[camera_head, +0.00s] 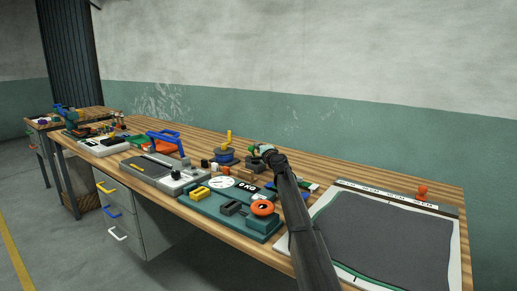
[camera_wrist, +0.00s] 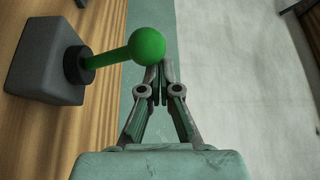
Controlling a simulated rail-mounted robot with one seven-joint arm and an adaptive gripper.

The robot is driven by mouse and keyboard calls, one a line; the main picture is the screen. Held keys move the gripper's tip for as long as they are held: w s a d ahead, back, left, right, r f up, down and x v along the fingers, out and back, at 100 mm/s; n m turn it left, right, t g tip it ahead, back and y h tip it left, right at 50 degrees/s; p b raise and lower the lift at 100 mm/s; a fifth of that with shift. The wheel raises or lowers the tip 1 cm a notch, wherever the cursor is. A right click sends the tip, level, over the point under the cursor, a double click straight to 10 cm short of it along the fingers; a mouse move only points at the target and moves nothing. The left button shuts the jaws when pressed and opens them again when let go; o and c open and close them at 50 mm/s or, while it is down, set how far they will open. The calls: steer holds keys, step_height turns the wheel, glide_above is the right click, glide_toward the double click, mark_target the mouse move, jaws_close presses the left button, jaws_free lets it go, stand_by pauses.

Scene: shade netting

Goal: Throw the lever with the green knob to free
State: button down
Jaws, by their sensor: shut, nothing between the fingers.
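The lever's green knob (camera_wrist: 147,46) is large in the wrist view, on a green rod (camera_wrist: 106,60) that comes out of a dark grey block (camera_wrist: 50,58) on the wooden bench. My gripper (camera_wrist: 161,68) is shut and empty. Its fingertips lie right at the knob's lower right edge in the picture; I cannot tell whether they touch it. In the head view my gripper (camera_head: 262,152) is at the back of the bench, small and partly hidden by my arm. A little green shows beside it there. Any marking for free is not readable.
A blue round device with a yellow lever (camera_head: 228,145) stands left of my gripper. A teal board with an orange knob (camera_head: 262,208) lies in front. A dark mat board (camera_head: 380,240) fills the right end. The wall (camera_head: 330,130) rises close behind the bench.

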stand_by(0.3)
steer(key=v, duration=1.2)
